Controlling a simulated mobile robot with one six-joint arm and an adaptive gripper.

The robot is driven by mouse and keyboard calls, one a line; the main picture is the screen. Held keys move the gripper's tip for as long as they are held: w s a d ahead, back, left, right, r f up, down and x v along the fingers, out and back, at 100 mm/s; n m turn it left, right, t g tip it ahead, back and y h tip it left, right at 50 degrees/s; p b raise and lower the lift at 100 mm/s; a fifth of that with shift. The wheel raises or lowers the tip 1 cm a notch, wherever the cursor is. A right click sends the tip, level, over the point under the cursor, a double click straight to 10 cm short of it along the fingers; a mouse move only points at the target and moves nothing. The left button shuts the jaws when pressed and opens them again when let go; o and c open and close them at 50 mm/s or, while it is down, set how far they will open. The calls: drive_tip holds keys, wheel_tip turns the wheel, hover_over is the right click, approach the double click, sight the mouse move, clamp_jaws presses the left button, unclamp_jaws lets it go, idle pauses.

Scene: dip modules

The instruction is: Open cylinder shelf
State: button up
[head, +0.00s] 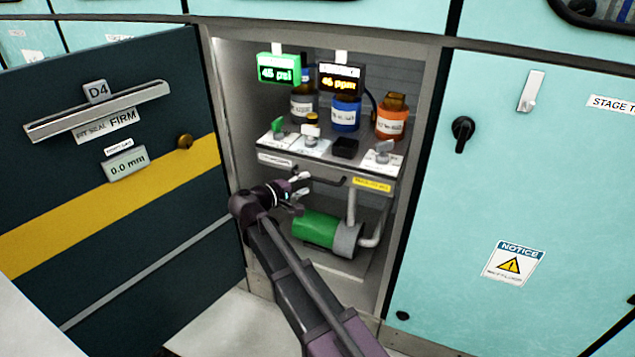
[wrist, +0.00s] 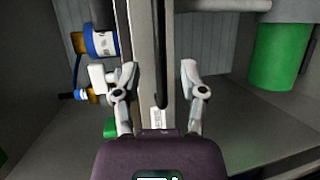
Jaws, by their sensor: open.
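The shelf (head: 275,159) sits inside an open cabinet bay, with bottles on top and a green cylinder (head: 315,229) below it. A dark handle bar (head: 328,181) runs along the shelf's front edge. My gripper (head: 302,190) is at the left part of this front edge. In the wrist view my gripper (wrist: 159,68) is open, one finger on each side of the shelf's front strip and the dark handle bar (wrist: 160,45). I see no finger closed on the bar; contact cannot be told. The green cylinder (wrist: 280,55) shows at the right of the wrist view.
The dark D4 door (head: 110,190) stands open on the left. A closed teal door (head: 530,190) is on the right. Brown, blue (head: 345,114) and orange (head: 391,120) bottles stand on the shelf behind switches. Two displays, green (head: 279,69) and black (head: 341,78), hang above.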

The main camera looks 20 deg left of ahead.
sight(315, 180)
drive_tip(key=shift+b+x, duration=0.4)
drive_tip(key=shift+x, duration=2.25)
clamp_jaws()
